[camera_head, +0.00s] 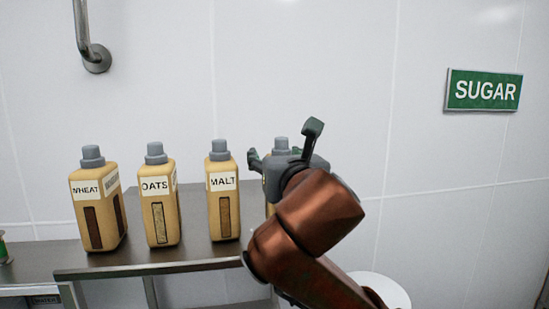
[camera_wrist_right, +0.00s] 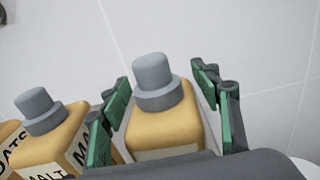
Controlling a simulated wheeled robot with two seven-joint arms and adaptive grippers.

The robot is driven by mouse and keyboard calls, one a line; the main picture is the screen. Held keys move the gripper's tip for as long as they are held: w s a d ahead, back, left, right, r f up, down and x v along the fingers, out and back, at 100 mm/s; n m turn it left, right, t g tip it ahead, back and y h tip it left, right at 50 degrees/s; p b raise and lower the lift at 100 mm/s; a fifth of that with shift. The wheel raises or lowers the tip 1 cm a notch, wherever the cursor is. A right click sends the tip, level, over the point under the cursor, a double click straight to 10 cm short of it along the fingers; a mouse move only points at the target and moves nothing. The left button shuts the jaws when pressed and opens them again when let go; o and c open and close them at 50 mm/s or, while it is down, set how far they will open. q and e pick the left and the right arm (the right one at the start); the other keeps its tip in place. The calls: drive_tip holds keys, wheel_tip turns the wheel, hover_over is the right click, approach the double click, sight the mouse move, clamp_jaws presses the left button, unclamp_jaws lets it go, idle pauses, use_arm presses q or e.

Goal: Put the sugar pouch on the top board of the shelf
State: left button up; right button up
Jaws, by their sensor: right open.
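A tan pouch with a grey cap (camera_head: 281,143) stands upright at the right end of a row on a grey shelf board (camera_head: 200,257). My right gripper and arm hide most of it in the head view. Its label cannot be read, so I cannot tell if it is the sugar pouch. My right gripper (camera_head: 283,152) is open at this pouch. In the right wrist view the pouch (camera_wrist_right: 162,128) is between the two green-padded fingers (camera_wrist_right: 161,98), with gaps visible near its cap. My left gripper is not in view.
Pouches labelled WHEAT (camera_head: 108,225), OATS (camera_head: 167,222) and MALT (camera_head: 231,215) stand left of it on the board. The malt pouch is close to the gripper's left finger. A green SUGAR sign (camera_head: 484,91) hangs on the white wall. A round white top (camera_head: 385,287) is at lower right.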

drive_tip(key=s+d+b, duration=0.2)
drive_tip(key=s+b, duration=0.2)
drive_tip(key=s, duration=0.6)
drive_tip(key=shift+s, duration=0.15)
